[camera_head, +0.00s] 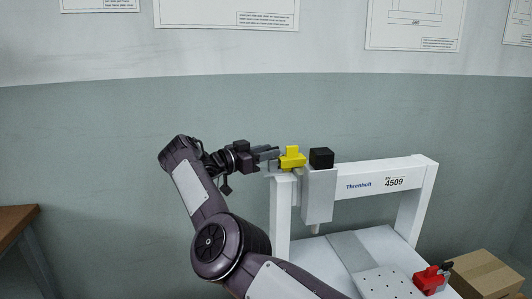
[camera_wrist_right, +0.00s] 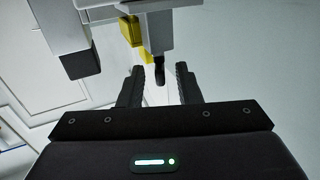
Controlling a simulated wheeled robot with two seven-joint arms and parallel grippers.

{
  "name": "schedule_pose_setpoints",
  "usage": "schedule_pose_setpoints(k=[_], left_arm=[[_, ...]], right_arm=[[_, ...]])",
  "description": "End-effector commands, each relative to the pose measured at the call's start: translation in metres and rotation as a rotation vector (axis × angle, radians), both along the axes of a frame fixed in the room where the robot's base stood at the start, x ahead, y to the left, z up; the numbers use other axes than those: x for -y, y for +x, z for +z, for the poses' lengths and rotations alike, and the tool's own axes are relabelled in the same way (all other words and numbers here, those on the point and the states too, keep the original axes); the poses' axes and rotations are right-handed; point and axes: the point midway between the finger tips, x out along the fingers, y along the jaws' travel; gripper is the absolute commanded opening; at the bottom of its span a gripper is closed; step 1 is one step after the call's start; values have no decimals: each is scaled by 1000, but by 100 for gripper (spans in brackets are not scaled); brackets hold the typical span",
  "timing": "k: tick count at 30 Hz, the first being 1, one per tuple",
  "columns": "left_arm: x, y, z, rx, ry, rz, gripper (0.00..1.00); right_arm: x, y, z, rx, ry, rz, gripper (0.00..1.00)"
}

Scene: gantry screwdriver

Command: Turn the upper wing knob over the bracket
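A yellow wing knob (camera_head: 291,157) sits at the top left end of the white gantry (camera_head: 384,182), left of a black block (camera_head: 321,158). Below its left side is a small grey bracket (camera_head: 271,168), partly hidden. My right gripper (camera_head: 274,154) is just left of the knob, level with it. In the right wrist view, my right gripper (camera_wrist_right: 159,86) has its two fingers apart. A dark narrow piece (camera_wrist_right: 159,68) lies ahead between the fingers, with yellow parts (camera_wrist_right: 131,31) behind it. I cannot tell whether anything touches. My left gripper is out of view.
A white head unit (camera_head: 318,197) hangs from the gantry beam above a pale perforated plate (camera_head: 384,284). A red clamp-like part (camera_head: 430,279) and a cardboard box (camera_head: 487,272) are at the lower right. A brown table (camera_head: 18,218) stands at the left.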

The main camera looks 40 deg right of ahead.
Motion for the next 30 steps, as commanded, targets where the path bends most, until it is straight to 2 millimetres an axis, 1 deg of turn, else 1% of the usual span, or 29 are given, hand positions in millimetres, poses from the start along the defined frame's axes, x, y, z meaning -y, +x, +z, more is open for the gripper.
schedule_pose_setpoints(k=[5,15,19,24,30], left_arm=[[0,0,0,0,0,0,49],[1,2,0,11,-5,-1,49],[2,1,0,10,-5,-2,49],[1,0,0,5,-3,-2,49],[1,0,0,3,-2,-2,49]], right_arm=[[-7,1,0,1,2,2,31],[-57,7,-1,1,4,3,31],[-70,9,0,2,2,2,31],[-77,10,0,0,0,-1,31],[-77,10,0,0,0,-1,31]])
